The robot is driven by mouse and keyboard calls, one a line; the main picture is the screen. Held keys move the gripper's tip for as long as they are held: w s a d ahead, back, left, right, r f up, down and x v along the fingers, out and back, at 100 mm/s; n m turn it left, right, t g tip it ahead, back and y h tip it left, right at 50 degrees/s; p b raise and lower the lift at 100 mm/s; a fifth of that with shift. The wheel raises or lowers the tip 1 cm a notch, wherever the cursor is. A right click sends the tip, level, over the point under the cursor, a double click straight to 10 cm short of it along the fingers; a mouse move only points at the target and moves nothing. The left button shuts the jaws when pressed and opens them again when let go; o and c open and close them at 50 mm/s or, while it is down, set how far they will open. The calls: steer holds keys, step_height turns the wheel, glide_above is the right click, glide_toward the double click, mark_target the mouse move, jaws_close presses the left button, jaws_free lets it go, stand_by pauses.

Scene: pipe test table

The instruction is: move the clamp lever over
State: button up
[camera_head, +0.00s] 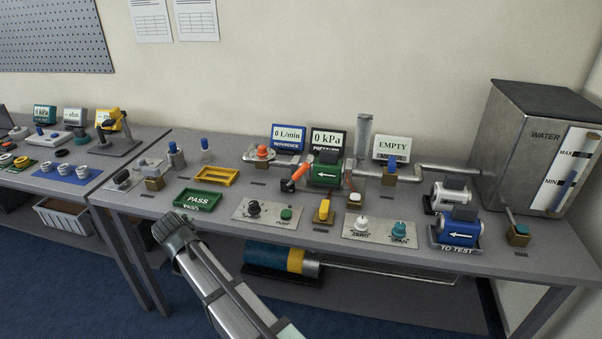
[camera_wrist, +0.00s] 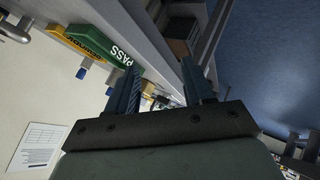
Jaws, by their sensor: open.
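The likely clamp lever, an orange-handled lever (camera_head: 294,178), leans beside the left end of the green block with a white arrow (camera_head: 326,174), at the middle of the table in the head view. Its lower end and pivot are too small to make out. My gripper (camera_head: 168,226) is at the table's front edge, left of and nearer than the lever. The wrist view shows its two dark fingers (camera_wrist: 159,72) apart with nothing held between them. The lever is not visible in the wrist view.
The green PASS tray (camera_head: 198,200) and yellow tray (camera_head: 217,175) lie near my gripper. A metal pipe (camera_head: 432,169) runs right toward the water tank (camera_head: 517,140).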

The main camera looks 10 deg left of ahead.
steer(key=w+r, duration=0.3)
steer(key=r, duration=0.1)
steer(key=n+g+h, duration=0.1)
steer(key=n+g, duration=0.3)
steer(key=g, duration=0.3)
glide_toward(301, 172)
steer(key=x, duration=0.7)
steer(key=w+x, duration=0.1)
steer(key=x, duration=0.3)
jaws_close()
